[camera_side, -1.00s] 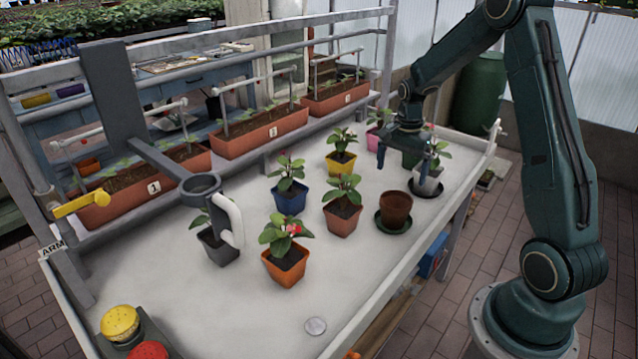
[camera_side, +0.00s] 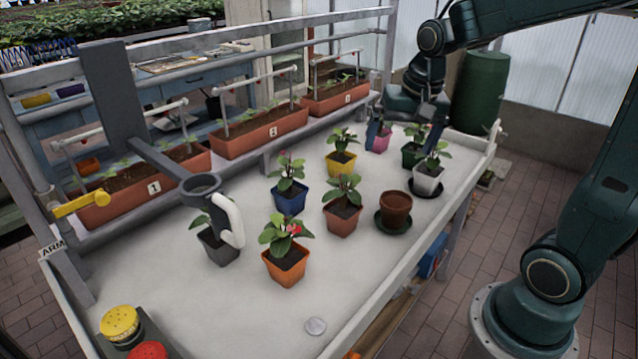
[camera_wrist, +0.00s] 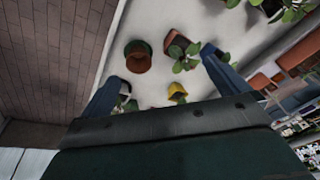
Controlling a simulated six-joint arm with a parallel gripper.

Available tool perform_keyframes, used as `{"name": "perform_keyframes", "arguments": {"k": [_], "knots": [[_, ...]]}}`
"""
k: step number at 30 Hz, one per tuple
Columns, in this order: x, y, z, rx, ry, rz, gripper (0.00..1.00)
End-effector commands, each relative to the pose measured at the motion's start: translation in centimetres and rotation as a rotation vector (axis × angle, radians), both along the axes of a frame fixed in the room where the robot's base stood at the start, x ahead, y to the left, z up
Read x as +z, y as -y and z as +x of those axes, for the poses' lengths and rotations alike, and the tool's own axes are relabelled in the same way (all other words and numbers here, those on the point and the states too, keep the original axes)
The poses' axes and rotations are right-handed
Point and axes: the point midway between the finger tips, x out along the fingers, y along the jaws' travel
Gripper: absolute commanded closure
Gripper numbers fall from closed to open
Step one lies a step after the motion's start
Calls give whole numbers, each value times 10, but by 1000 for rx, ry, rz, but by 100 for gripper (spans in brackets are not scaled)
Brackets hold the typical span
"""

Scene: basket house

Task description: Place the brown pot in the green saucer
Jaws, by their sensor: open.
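The round brown pot (camera_side: 396,207) is empty and stands upright in the green saucer (camera_side: 379,223) on the right side of the table. In the wrist view the pot (camera_wrist: 137,62) also shows inside the saucer's green rim (camera_wrist: 137,43). My gripper (camera_side: 402,122) is open and empty, raised above the far end of the table, behind and apart from the pot. Its two blue fingers spread wide in the wrist view (camera_wrist: 160,88), with the pot showing between and beyond them.
A white potted plant (camera_side: 428,181) stands in a black saucer just behind the brown pot. Green (camera_side: 413,153), pink (camera_side: 379,138), yellow (camera_side: 341,163), blue (camera_side: 290,197) and terracotta (camera_side: 342,220) potted plants stand around.

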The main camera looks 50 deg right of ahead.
Motion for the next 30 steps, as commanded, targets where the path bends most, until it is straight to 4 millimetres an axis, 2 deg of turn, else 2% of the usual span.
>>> {"name": "perform_keyframes", "arguments": {"k": [6, 15, 22, 30], "knots": [[24, -37, -36, 222, 64, -57, 0], [39, -76, -89, 517, 148, -139, 0], [38, -92, -123, 696, 200, -195, 0], [36, -98, -135, 768, 219, -218, 0]]}}
